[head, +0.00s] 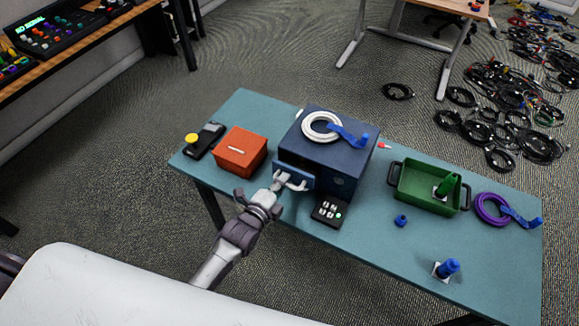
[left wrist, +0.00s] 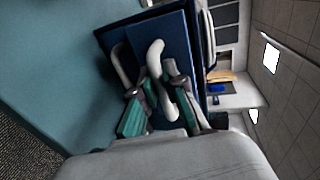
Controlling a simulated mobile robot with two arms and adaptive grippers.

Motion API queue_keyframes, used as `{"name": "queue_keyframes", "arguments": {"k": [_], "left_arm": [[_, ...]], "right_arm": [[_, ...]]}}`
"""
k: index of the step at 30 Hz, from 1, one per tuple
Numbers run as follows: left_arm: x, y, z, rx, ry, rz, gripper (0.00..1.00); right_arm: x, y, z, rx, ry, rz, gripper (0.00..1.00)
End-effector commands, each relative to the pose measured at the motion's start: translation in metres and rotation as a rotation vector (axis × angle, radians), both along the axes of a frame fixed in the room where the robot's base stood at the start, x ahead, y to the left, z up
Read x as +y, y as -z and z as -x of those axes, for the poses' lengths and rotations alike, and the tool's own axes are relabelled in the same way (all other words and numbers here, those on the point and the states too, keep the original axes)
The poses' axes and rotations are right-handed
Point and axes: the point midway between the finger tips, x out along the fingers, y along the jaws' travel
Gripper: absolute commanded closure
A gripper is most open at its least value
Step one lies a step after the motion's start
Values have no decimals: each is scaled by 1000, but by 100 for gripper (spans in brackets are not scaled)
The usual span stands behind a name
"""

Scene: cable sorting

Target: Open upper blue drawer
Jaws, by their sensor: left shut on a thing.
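The blue drawer cabinet (head: 345,157) stands on the teal table. The blue drawer front (head: 292,170) faces my left arm and appears to stand slightly out from the cabinet body. It also shows in the left wrist view (left wrist: 178,38), with a pale curved handle (left wrist: 155,56) on it. My left gripper (head: 289,184) is at this front, its fingers (left wrist: 163,104) on either side of the handle and shut on it. The fingers hide part of the handle. My right gripper is not in view.
A white cable coil (head: 309,126) and a blue connector (head: 349,136) lie on the cabinet. An orange box (head: 240,152) stands close at left. A black keypad (head: 327,211) sits before the cabinet. A green tray (head: 409,198) stands to the right.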

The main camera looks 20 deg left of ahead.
Motion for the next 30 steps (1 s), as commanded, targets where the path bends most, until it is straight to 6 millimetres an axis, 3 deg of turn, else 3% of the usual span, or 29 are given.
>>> {"name": "queue_keyframes", "arguments": {"k": [1, 3, 9, 21, 22, 23, 30], "left_arm": [[5, -2, 20, 15, 0, -5, 100], [10, -1, 39, 16, -1, -4, 100], [18, 1, 76, 10, 0, -2, 100], [20, 1, 82, 6, 1, -2, 100], [20, 1, 82, 6, 1, -2, 84], [20, 1, 82, 6, 1, -2, 79], [20, 1, 82, 5, 1, -2, 77]], "right_arm": [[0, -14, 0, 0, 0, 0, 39], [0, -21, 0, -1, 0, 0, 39], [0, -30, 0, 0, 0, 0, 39], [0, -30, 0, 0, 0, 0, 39], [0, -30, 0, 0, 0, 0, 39], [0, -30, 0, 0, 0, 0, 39], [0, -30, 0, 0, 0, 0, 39]]}}
